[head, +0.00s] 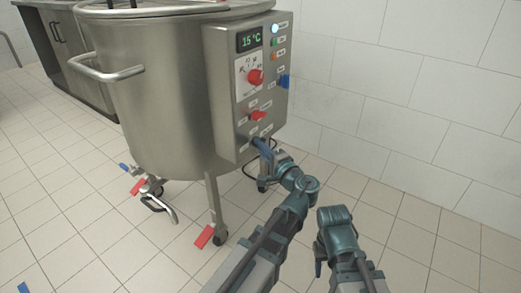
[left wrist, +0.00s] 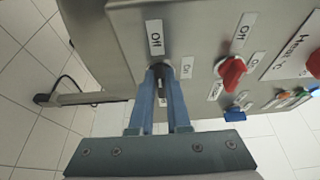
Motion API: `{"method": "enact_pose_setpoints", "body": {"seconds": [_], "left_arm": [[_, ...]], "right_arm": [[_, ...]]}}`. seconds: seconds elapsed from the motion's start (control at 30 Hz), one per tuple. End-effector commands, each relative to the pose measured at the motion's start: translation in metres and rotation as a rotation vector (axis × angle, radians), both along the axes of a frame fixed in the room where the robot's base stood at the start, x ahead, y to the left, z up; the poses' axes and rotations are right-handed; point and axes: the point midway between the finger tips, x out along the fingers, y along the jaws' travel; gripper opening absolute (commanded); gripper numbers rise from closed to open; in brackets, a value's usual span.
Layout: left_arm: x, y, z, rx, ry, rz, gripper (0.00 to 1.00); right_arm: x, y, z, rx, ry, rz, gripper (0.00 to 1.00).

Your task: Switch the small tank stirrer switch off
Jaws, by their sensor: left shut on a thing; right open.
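The small tank (head: 165,90) is a round steel vessel on legs with a control box (head: 220,100) on its front right. My left gripper (head: 262,145) is at the lowest switch on the box. My right gripper (head: 318,267) is small and dark at the bottom, open, away from the tank.
A red switch (left wrist: 232,72) sits beside the fingers; it also shows in the head view (head: 258,115). Above are a red dial (head: 255,77), a blue switch (head: 284,81), indicator lights and a 15 °C display (head: 250,40). The tiled floor on the right is clear.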

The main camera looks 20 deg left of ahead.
Motion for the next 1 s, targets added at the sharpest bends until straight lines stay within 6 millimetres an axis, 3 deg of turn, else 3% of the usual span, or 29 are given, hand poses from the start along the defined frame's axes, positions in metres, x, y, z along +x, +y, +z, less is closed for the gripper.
{"method": "enact_pose_setpoints", "body": {"seconds": [0.53,0.57,0.7,1.0], "left_arm": [[-0.002,0.0003,-0.0017,-0.013,-0.019,0.003,0.0],[-0.002,0.0003,-0.0017,-0.013,-0.019,0.003,0.19],[-0.0016,0.0002,-0.0013,-0.01,-0.019,0.002,0.44],[-0.0008,0.0002,-0.0007,-0.009,-0.019,0.001,0.45]], "right_arm": [[0.0,0.0,-0.0024,0.0,0.0,0.0,0.5],[0.0,0.0,-0.0024,0.0,0.0,0.0,0.5],[0.0,0.0,-0.0023,0.0,0.0,0.0,0.5],[0.0,0.0,-0.0021,0.0,0.0,0.0,0.5]]}}
